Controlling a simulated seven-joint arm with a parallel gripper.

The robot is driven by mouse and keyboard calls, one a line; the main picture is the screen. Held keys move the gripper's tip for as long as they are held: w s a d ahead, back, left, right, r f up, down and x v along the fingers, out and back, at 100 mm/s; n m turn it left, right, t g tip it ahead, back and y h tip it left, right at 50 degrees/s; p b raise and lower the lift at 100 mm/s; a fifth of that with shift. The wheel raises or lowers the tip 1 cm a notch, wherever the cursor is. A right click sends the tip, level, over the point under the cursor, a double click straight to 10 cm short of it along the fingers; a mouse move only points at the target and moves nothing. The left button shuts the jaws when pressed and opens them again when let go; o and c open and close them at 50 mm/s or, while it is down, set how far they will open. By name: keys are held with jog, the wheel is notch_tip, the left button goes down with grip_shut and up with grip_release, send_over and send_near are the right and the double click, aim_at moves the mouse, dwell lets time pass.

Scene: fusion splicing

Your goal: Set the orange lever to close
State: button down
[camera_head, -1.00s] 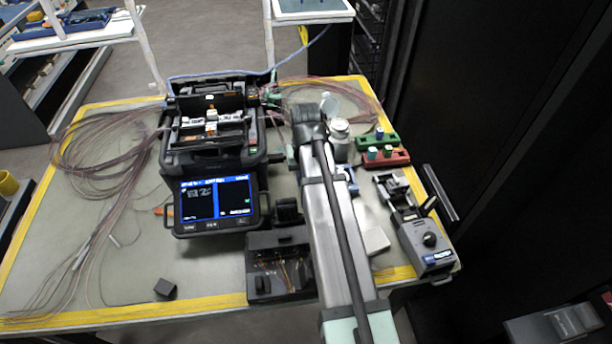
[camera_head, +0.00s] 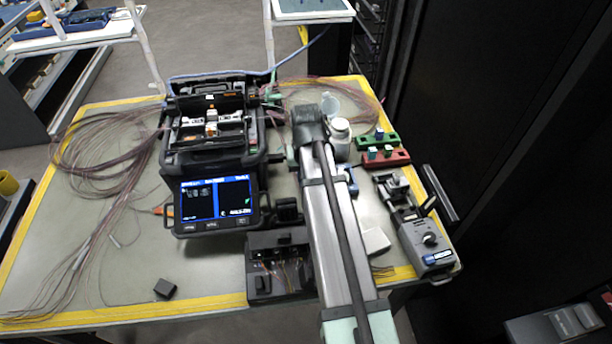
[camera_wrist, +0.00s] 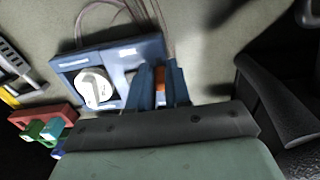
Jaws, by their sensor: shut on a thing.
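The orange lever (camera_wrist: 160,82) shows in the wrist view as a small orange patch between the two blue-grey fingers of my gripper (camera_wrist: 161,82). The fingers are shut on it, and they hide most of it, so its exact angle cannot be read. The lever sits at the right end of a blue unit (camera_wrist: 73,63) with a white round part (camera_wrist: 95,88). In the head view my arm covers the gripper and the lever.
The black splicer (camera_head: 214,158) with a lit screen (camera_head: 216,200) stands left of my arm. A white bottle (camera_head: 340,141), a red rack (camera_head: 386,158), a green rack (camera_head: 375,140) and a grey device (camera_head: 426,238) lie to its right. Loose fibre (camera_head: 95,150) covers the left table side.

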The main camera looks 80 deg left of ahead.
jog(key=shift+d, duration=0.65)
jog(key=c, duration=1.4)
grip_release()
notch_tip(320, 180, up, 14)
